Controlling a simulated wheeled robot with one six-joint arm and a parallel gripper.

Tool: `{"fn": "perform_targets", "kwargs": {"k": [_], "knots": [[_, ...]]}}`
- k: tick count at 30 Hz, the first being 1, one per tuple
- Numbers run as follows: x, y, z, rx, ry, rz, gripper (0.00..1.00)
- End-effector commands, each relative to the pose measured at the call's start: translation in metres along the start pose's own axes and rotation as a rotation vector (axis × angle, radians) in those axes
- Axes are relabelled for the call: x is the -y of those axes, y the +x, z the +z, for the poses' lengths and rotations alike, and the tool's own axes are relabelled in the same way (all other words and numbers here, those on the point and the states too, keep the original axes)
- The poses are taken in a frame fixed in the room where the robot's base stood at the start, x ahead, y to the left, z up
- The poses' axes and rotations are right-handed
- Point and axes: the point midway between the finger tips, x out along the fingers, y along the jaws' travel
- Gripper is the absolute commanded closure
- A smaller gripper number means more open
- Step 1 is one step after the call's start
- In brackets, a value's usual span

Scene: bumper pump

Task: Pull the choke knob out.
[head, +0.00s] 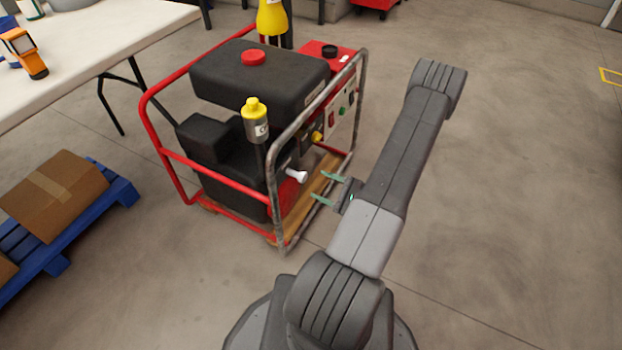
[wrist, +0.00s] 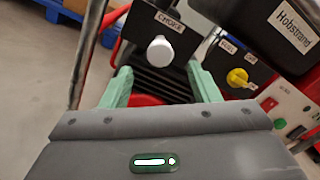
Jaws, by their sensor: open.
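The choke knob (wrist: 160,50) is a pale, round-ended knob on a black panel under a "CHOKE" label in the wrist view. In the head view the knob (head: 298,176) shows as a white stub on the near side of the red-framed machine (head: 250,95). My gripper (head: 327,187) is open and empty, its green fingers pointing at the machine, just right of the knob. In the wrist view my gripper (wrist: 160,76) has a fingertip to either side below the knob. The fingers are apart from the knob.
A yellow knob (wrist: 238,77) sits right of the choke knob. A grey frame post (head: 275,200) stands left of it and another (head: 357,100) to the right. A white table (head: 90,45) and a box (head: 55,190) on a blue pallet are at left. The right floor is clear.

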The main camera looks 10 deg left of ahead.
Motion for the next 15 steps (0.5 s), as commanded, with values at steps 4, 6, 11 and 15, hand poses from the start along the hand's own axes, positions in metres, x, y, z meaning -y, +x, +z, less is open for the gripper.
{"fn": "perform_targets", "kwargs": {"k": [4,6,11,15], "knots": [[0.002,-0.033,0.001,-0.002,-0.001,-0.004,0.44],[0.002,-0.045,0.001,-0.003,0.0,-0.004,0.44],[0.001,-0.066,0.0,-0.001,0.0,-0.002,0.44],[0.0,-0.075,0.0,0.0,0.0,-0.001,0.44]]}}
